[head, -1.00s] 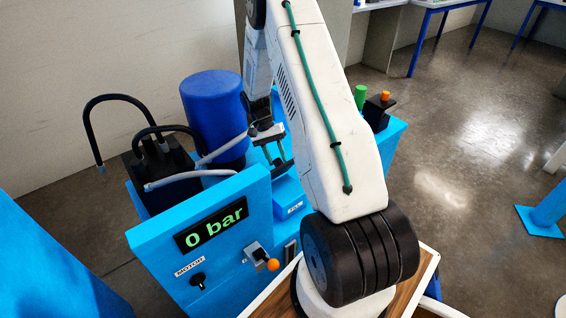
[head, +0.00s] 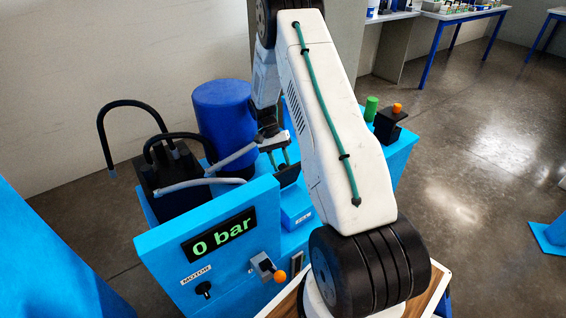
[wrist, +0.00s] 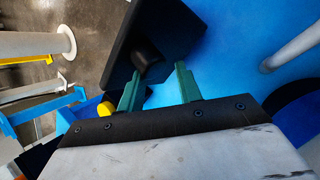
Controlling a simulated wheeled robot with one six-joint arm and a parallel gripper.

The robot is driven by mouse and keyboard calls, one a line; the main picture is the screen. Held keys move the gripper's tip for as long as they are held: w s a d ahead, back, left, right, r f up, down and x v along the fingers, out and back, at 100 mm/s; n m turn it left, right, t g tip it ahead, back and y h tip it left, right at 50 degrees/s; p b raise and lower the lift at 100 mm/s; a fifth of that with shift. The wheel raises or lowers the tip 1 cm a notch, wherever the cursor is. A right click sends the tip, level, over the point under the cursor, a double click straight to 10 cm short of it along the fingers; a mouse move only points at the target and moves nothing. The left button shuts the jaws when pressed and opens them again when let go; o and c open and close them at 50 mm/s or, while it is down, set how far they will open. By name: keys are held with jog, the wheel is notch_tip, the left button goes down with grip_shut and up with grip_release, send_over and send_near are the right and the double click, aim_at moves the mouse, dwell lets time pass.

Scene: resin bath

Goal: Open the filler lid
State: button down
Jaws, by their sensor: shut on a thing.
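The filler lid is a black square plate (wrist: 170,28) with a dark round knob (wrist: 148,56) in the wrist view. It stands tilted up from the blue surface. In the head view my gripper (head: 279,157) is over the blue unit behind the display panel. The dark lid (head: 287,176) shows just below its fingers, partly hidden. A blue block with a white label (head: 303,217) is in front of it. The filler opening is not clearly visible.
The front panel (head: 226,235) reads 0 bar and carries a motor knob (head: 203,288) and an orange-tipped lever (head: 281,276). A green cylinder (head: 371,108) and an orange-topped black post (head: 390,122) stand right.

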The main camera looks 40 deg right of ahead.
aim_at(281, 165)
jog(key=shift+a+f, duration=0.3)
jog(key=shift+a, duration=0.35)
jog(key=c, duration=1.1)
grip_release()
jog(key=shift+a, duration=0.1)
jog(key=shift+w+r, duration=0.1)
jog(key=shift+r, duration=0.1)
jog(key=r, duration=0.3)
jog(key=shift+s+r, duration=0.3)
jog(key=shift+r, duration=0.05)
jog(key=s+a, duration=0.3)
jog(key=s, duration=0.4)
jog(key=s+a+r, duration=0.1)
jog(key=s+a, duration=0.1)
jog(key=s, duration=0.5)
jog(key=shift+a, duration=0.4)
jog(key=shift+s, duration=0.1)
